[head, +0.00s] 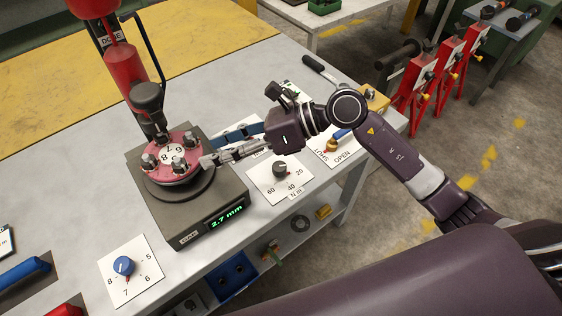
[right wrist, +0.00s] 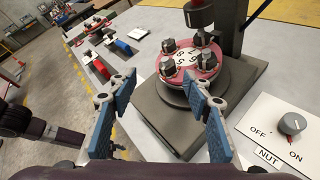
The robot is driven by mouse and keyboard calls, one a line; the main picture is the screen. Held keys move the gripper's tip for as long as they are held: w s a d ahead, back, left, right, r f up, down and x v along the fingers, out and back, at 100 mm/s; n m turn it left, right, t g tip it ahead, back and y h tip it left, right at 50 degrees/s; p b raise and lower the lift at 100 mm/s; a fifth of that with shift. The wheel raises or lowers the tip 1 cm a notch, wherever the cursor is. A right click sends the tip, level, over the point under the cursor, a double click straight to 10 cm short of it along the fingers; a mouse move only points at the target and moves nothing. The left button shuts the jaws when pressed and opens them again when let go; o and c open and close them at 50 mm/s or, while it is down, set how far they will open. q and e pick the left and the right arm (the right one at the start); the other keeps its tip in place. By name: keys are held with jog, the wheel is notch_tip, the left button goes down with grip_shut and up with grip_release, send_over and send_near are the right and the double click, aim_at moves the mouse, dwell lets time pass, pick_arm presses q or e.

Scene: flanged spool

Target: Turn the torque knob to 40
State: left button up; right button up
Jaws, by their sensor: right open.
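The torque knob (head: 280,169) is a dark round knob on a white card marked 20, 40, 60 and N m, right of the gauge stand in the head view. Its exact setting is too small to read. My right gripper (head: 207,160) is left of and beyond the knob, apart from it, with its tips at the edge of the red spool (head: 180,147). In the right wrist view its blue-padded jaws (right wrist: 160,80) are open, with nothing held between them and the spool beyond. The torque knob is outside that view. My left gripper is not in view.
The spool carries several nuts and numbers on a dark stand whose display (head: 226,216) reads 2.7 mm. A red tool column (head: 124,65) rises over it. A blue knob (head: 123,266) is at front left, a SHUT/OPEN card (head: 347,156) at right. An OFF/ON nut knob (right wrist: 292,123) shows too.

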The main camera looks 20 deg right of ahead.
jog(key=w+d+f+n+h, duration=0.2)
jog(key=d+f+h, duration=0.35)
jog(key=d, duration=0.25)
jog(key=g+h, duration=0.1)
jog(key=h, duration=0.3)
send_near(280, 166)
jog(key=f, duration=0.1)
jog(key=p+x, duration=0.2)
jog(key=x, duration=0.6)
jog(key=shift+w+a+r, duration=0.1)
jog(key=shift+c, duration=0.5)
jog(key=c, duration=1)
